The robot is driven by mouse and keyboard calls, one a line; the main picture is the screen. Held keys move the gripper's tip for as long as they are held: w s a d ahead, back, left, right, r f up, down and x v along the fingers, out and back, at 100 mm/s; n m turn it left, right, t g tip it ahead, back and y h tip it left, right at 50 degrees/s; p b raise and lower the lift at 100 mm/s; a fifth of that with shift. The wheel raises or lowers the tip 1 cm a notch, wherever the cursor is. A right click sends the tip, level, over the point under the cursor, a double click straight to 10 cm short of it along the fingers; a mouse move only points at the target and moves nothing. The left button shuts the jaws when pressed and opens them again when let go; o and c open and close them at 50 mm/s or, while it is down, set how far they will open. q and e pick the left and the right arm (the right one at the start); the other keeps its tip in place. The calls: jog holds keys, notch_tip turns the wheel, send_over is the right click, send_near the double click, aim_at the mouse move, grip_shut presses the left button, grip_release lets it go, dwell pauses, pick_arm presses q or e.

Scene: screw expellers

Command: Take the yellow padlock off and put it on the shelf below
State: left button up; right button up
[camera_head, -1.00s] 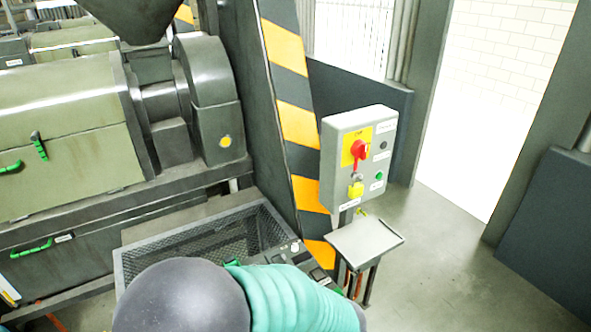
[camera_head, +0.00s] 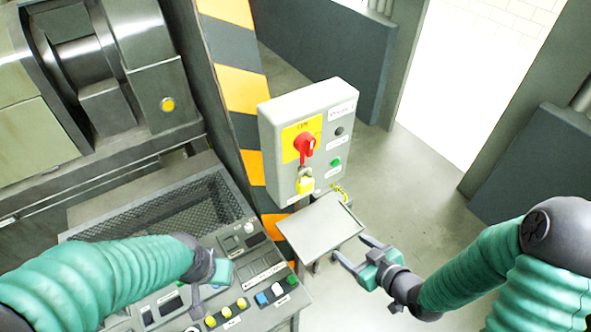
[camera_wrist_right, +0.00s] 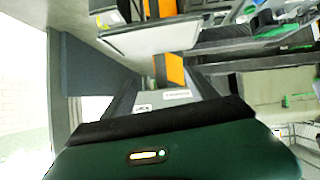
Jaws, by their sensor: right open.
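The yellow padlock (camera_head: 305,185) hangs by its shackle just below the red rotary switch (camera_head: 305,147) on the front of a grey control box (camera_head: 278,165). The small grey shelf (camera_head: 318,228) is below the box, with its top bare. My right gripper (camera_head: 352,249) is open and empty at the shelf's front right corner, below and to the right of the padlock. My left gripper (camera_head: 210,283) is over the button console at lower left; its jaws are too unclear to judge. I cannot make out the padlock in the right wrist view.
The button console (camera_head: 255,285) stands at lower left, close to the shelf. A yellow and black striped post (camera_head: 235,85) rises behind the control box. A yellow-green cord (camera_head: 341,192) hangs by the shelf's back edge. The floor (camera_head: 420,185) to the right is clear.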

notch_tip(320, 180, up, 10)
jog(key=a+t+y+p, duration=0.1)
jog(key=a+t+y, duration=0.2)
jog(key=t+y, duration=0.15)
jog(key=b, duration=1.3)
send_near(308, 184)
jog(key=s, duration=0.1)
jog(key=p+x, duration=0.2)
jog(key=x, duration=0.8)
jog(key=shift+w+d, duration=0.1)
jog(key=shift+w, duration=0.25)
jog(key=shift+w+a+f, duration=0.1)
jog(key=shift+w+a, duration=0.05)
jog(key=shift+a, duration=0.1)
jog(key=shift+d, duration=0.35)
jog(key=c, duration=1.1)
grip_shut()
pick_arm(q)
jog(key=s+x, duration=0.1)
jog(key=x, duration=0.7)
jog(key=shift+s+d+f, duration=0.25)
jog(key=shift+s+f, duration=0.05)
jog(key=shift+s, duration=0.35)
pick_arm(e)
jog(key=shift+a, duration=0.15)
